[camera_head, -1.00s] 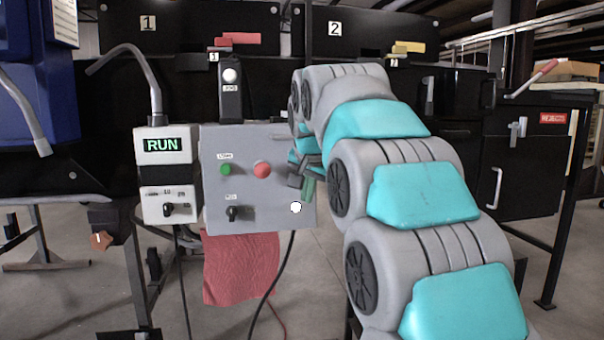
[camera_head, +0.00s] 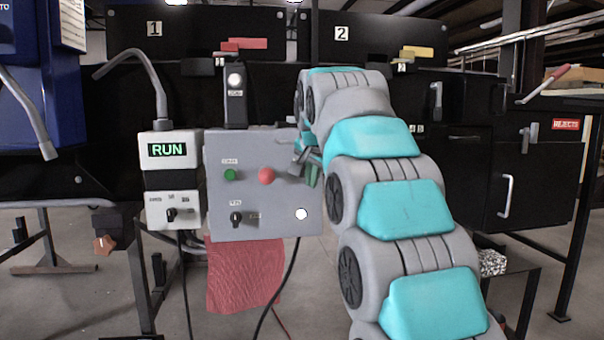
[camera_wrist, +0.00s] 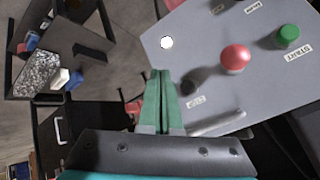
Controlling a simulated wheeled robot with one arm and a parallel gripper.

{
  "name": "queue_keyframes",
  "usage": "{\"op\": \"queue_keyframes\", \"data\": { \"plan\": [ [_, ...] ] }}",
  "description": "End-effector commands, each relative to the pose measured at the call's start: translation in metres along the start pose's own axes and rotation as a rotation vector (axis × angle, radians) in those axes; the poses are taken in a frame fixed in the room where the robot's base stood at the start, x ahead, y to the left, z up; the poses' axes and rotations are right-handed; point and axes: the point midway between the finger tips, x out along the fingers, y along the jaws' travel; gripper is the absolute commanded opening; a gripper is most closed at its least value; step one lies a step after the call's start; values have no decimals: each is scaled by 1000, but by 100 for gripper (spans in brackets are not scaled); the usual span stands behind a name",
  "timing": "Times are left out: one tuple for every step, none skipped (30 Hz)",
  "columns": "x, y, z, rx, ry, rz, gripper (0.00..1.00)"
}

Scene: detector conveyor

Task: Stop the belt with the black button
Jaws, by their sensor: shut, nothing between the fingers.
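The grey control panel (camera_head: 265,215) faces me with a green button (camera_head: 230,175), a red button (camera_head: 266,176) and a black selector knob (camera_head: 236,219). In the wrist view a dark round shape (camera_wrist: 193,80), apparently the black button, lies beside the red button (camera_wrist: 235,58), close to a small label. In the head view that spot is hidden behind my gripper (camera_head: 310,172). My gripper (camera_wrist: 161,74) is shut and empty, in front of the panel's right part, its tips to the left of the dark shape in the wrist view. I cannot tell any contact.
A box with a green RUN display (camera_head: 167,150) stands left of the panel. A red cloth (camera_head: 242,275) hangs below it. A white round spot (camera_head: 301,214) is at the panel's lower right. The black REJECTS cabinet (camera_head: 560,150) is at right.

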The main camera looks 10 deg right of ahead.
Motion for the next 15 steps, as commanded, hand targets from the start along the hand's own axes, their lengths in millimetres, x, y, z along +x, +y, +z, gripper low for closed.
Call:
{"op": "queue_keyframes", "data": {
  "plan": [
    [2,-3,-3,0,-1,1,0],
    [4,-4,-4,0,-1,1,0],
    [7,-6,-6,0,-2,1,0],
    [9,-8,-8,-1,-2,2,0],
    [12,-9,-9,-1,-3,2,0],
    [15,-12,-12,-1,-3,3,0],
    [17,-14,-14,-1,-3,2,0],
    [19,-16,-16,-1,-3,2,0],
    [23,-19,-19,-1,-3,2,0],
    [26,-21,-21,-1,-3,2,0],
    [29,-23,-23,-1,-3,2,0],
    [33,-26,-26,-1,-3,2,0],
    [35,-28,-28,-1,-2,2,0],
    [38,-30,-30,-1,-2,1,0],
    [40,-33,-34,-1,-2,1,0]
  ]
}}
